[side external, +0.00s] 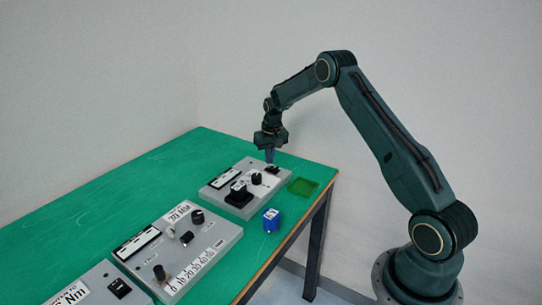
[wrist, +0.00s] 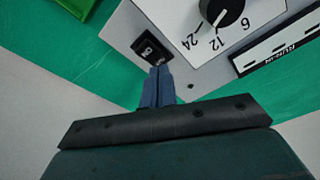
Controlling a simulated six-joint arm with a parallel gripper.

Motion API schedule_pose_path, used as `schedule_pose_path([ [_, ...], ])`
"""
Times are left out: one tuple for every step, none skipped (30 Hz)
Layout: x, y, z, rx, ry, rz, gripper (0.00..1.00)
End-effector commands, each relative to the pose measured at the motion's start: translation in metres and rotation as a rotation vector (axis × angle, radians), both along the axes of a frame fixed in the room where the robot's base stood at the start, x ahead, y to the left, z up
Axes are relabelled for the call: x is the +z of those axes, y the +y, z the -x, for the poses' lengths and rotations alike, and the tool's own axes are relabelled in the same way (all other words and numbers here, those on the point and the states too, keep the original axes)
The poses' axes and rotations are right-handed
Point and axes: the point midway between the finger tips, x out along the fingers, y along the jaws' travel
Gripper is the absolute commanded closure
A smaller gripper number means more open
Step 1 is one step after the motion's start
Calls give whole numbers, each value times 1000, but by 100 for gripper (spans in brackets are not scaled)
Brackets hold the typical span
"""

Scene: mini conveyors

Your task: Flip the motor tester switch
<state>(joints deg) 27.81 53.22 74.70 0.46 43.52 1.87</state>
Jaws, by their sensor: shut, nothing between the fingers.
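The motor tester is the far grey box (side external: 221,192) on the green table, with a dial, a label strip and a black rocker switch (side external: 273,170) at its far right corner. In the wrist view the switch (wrist: 149,48) is black with white lettering that seems to read "ON". My gripper (side external: 269,157) is shut and empty, pointing down just above the switch. In the wrist view its blue fingertips (wrist: 158,72) are together at the switch's lower edge. I cannot tell whether they touch it.
A green square tray (side external: 303,187) lies right of the tester. A blue block (side external: 271,220) sits on the table nearer the camera. Two more grey panels, one in the middle (side external: 217,235) and one at the lower left (side external: 93,283), stand nearer. The table's left side is clear.

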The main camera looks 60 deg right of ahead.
Motion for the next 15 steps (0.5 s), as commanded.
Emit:
schedule_pose_path([
  [4,0,0,0,-1,1,100],
  [5,0,0,0,-1,1,100],
  [8,0,0,0,-2,1,100],
  [9,0,0,0,-2,1,100],
  [11,0,0,0,-2,1,100],
  [13,0,0,0,-2,1,100],
  [15,0,0,0,-2,1,100],
  [16,0,0,0,-2,1,100],
  [19,0,0,0,-2,1,100],
  [21,0,0,0,-2,1,100],
  [22,0,0,0,-2,1,100],
  [25,0,-1,0,-2,1,100],
  [26,0,-1,0,-3,2,100],
  [28,0,-1,0,-3,2,100],
  [30,0,-1,0,-2,1,100],
])
